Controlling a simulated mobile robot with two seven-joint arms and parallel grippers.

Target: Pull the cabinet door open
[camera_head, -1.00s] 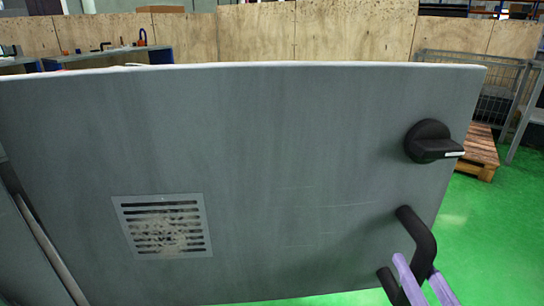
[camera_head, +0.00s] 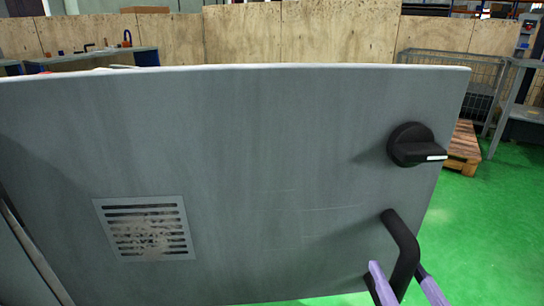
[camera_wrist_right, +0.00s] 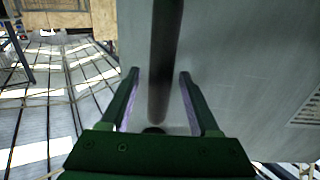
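The grey cabinet door (camera_head: 290,150) fills most of the head view. It carries a black knob (camera_head: 415,146) at upper right and a black bar handle (camera_head: 403,250) below it, near the right edge. My right gripper (camera_head: 402,285) is at the handle's lower part, with one purple finger on each side. In the right wrist view, the handle (camera_wrist_right: 164,70) runs between the open fingers of the right gripper (camera_wrist_right: 159,92), with visible gaps on both sides. My left gripper is not in view.
A slotted vent (camera_head: 146,228) is at the door's lower left, and a dark gap runs along the left edge. A wooden pallet (camera_head: 463,148) and a wire cage (camera_head: 458,78) stand behind at right. Green floor (camera_head: 490,230) is clear to the right of the door.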

